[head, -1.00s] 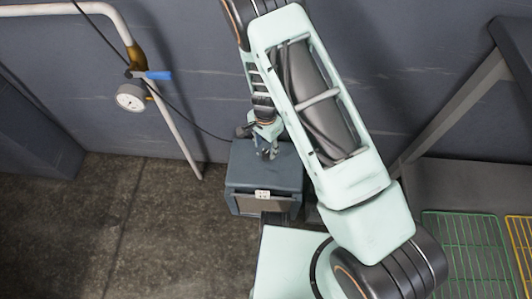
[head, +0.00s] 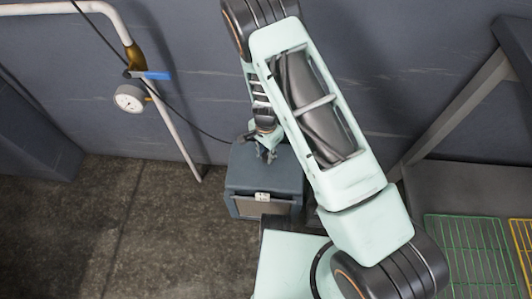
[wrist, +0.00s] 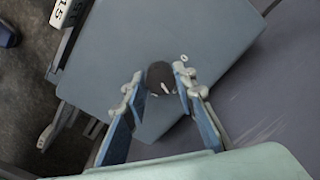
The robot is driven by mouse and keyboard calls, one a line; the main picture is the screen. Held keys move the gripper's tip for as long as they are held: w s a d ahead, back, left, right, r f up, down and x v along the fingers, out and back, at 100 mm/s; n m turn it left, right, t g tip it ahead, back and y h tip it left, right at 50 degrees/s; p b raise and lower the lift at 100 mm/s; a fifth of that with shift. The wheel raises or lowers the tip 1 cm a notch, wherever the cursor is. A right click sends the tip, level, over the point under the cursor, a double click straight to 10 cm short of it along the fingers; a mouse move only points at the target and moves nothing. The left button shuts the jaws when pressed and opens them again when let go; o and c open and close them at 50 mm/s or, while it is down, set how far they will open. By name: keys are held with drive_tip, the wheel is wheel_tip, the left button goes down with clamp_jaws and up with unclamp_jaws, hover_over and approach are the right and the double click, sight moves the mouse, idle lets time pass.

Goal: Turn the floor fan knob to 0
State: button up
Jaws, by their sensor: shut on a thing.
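The floor fan is a grey-blue box (head: 290,178) on the floor against the wall, with a white label on its front. Its round dark knob (wrist: 160,74) sits on the top face in the wrist view, with small white marks on it. A white "0"-like mark (wrist: 184,58) is printed just beyond the knob, to its right. My gripper (wrist: 159,82) has its two fingers on either side of the knob and is shut on it. In the head view my gripper (head: 267,155) is over the box top, and the knob is hidden there.
A pipe with a blue-handled valve (head: 157,75) and a round gauge (head: 130,98) stands left of the box. A dark cable runs from the pipe to the box. Floor at left is clear.

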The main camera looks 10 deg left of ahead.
drive_tip(key=shift+n, duration=0.3)
drive_tip(key=n, duration=0.3)
drive_tip(key=shift+n, duration=0.4)
drive_tip(key=n, duration=0.4)
drive_tip(key=shift+d+b, duration=0.1)
drive_tip(key=shift+b, duration=0.2)
drive_tip(key=n, duration=0.5)
drive_tip(key=shift+d+n, duration=0.1)
drive_tip(key=shift+n, duration=2.1)
drive_tip(key=o, duration=1.2)
drive_tip(key=shift+c, duration=0.2)
